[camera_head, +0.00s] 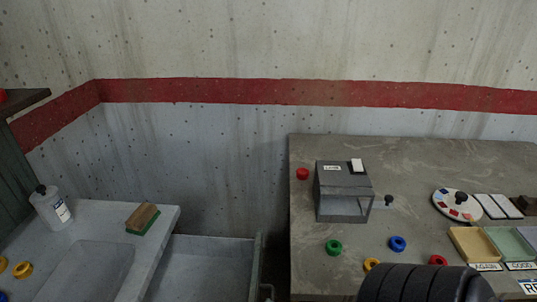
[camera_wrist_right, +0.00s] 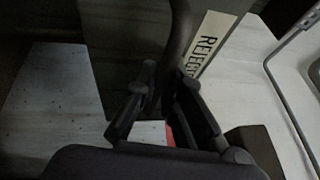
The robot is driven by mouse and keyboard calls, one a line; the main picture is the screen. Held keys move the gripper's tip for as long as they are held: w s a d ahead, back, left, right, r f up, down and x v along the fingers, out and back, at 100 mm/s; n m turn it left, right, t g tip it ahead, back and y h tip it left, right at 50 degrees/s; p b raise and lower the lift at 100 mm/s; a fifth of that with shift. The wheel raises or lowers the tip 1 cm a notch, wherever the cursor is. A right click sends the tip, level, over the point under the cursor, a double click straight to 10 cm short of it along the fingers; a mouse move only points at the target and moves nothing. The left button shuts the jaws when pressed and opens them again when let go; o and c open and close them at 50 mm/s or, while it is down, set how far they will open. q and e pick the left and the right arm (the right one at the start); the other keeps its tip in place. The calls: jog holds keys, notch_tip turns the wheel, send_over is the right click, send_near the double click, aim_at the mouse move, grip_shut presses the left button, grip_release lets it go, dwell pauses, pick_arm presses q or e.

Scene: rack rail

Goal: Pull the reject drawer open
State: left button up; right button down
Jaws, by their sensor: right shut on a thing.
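My right gripper (camera_wrist_right: 167,85) is shut on this handle, one finger on each side. How far the drawer stands open cannot be told. The drawer front is not clearly seen in the head view. My left gripper is in neither view.
In the head view the grey bench (camera_head: 430,165) holds a grey box (camera_head: 342,192), several coloured rings, a round palette (camera_head: 459,205) and shallow trays (camera_head: 472,243).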

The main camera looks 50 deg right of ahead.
jog(key=c, duration=1.7)
grip_release()
jog(key=v, duration=1.2)
